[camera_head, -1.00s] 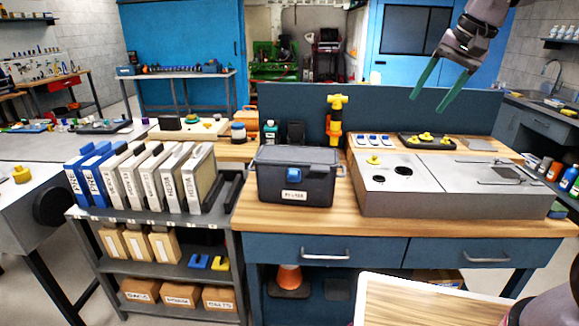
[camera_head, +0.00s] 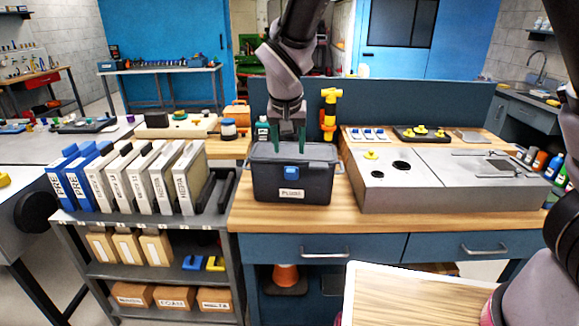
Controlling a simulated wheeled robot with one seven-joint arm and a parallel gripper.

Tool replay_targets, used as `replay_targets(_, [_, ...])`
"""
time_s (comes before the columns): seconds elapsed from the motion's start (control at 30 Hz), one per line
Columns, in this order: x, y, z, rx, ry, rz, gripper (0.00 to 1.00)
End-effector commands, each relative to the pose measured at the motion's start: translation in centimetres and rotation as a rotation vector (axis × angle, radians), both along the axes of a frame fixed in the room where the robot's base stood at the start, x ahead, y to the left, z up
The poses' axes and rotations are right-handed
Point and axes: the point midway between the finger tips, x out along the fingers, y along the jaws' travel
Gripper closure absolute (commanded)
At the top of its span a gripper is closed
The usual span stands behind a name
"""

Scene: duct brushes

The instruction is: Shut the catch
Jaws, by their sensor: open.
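A dark grey lidded box (camera_head: 318,185) with a white label stands on the wooden bench top, left of the grey metal unit. Its lid lies down on it. The blue catch (camera_head: 292,173) is on the box's front, just under the lid edge; the picture is too small to tell how it sits. My gripper (camera_head: 289,146) has green fingers, points down and is open and empty. It is over the back part of the box's lid, behind the catch. I cannot tell whether the fingertips touch the lid.
A yellow-topped tool (camera_head: 328,112) stands close behind the box to the right. A grey metal unit (camera_head: 440,182) with ports and handles is right of the box. Upright filter panels (camera_head: 150,176) fill the rack on the left. Bare wood (camera_head: 290,221) lies in front of the box.

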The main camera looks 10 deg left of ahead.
Motion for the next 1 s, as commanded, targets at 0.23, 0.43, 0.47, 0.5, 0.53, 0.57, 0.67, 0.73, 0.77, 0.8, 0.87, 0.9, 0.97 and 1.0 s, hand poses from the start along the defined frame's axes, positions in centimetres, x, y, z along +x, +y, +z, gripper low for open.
replay_targets(0.23, [1.9,0.1,-4.6,-0.003,0.002,-0.003,0.38])
replay_targets(0.43, [3.0,0.4,-7.2,-0.002,0.002,-0.001,0.38])
replay_targets(0.47, [3.1,0.4,-7.5,-0.001,0.002,0.000,0.38])
replay_targets(0.5, [3.2,0.4,-7.7,-0.001,0.001,0.000,0.38])
replay_targets(0.53, [3.3,0.4,-7.9,-0.001,0.001,-0.001,0.38])
replay_targets(0.57, [3.3,0.4,-8.0,0.000,0.001,-0.001,0.38])
replay_targets(0.67, [3.4,0.5,-8.2,0.000,0.001,-0.001,0.38])
replay_targets(0.73, [3.4,0.5,-8.2,0.000,0.001,0.000,0.38])
replay_targets(0.77, [3.4,0.5,-8.2,0.000,0.001,0.000,0.38])
replay_targets(0.8, [3.4,0.5,-8.2,0.000,0.001,0.000,0.38])
replay_targets(0.87, [3.4,0.5,-8.2,0.000,0.001,0.000,0.38])
replay_targets(0.9, [3.4,0.5,-8.2,0.000,0.001,0.000,0.49])
replay_targets(0.97, [3.4,0.5,-8.2,0.000,0.001,0.000,0.72])
replay_targets(1.0, [3.4,0.5,-8.2,0.000,0.001,0.000,0.87])
